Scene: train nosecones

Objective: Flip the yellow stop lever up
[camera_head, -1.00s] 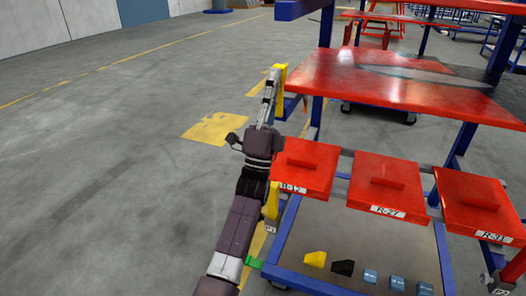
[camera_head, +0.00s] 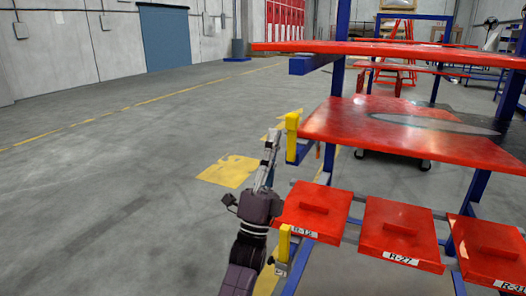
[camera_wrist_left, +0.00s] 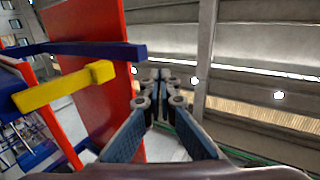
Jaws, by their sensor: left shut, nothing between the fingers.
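A yellow stop lever (camera_head: 292,137) stands upright at the left end of the rack, beside the big red shelf. It also shows in the left wrist view (camera_wrist_left: 62,87) as a yellow bar with a thicker block at one end, left of the fingers. A second yellow lever (camera_head: 284,243) stands lower, beside the red R-12 panel. My left gripper (camera_head: 270,142) is shut and empty, pointing up just left of the upper lever, with a small gap in the picture. In the left wrist view its fingertips (camera_wrist_left: 159,75) are together, apart from the lever. My right gripper is out of view.
The red shelf (camera_head: 400,130) and the top red shelf (camera_head: 390,52) extend right of the lever. Red panels, R-12 (camera_head: 312,212) and R-27 (camera_head: 400,235) among them, sit below. Blue posts frame the rack. The floor (camera_head: 110,170) at left is open.

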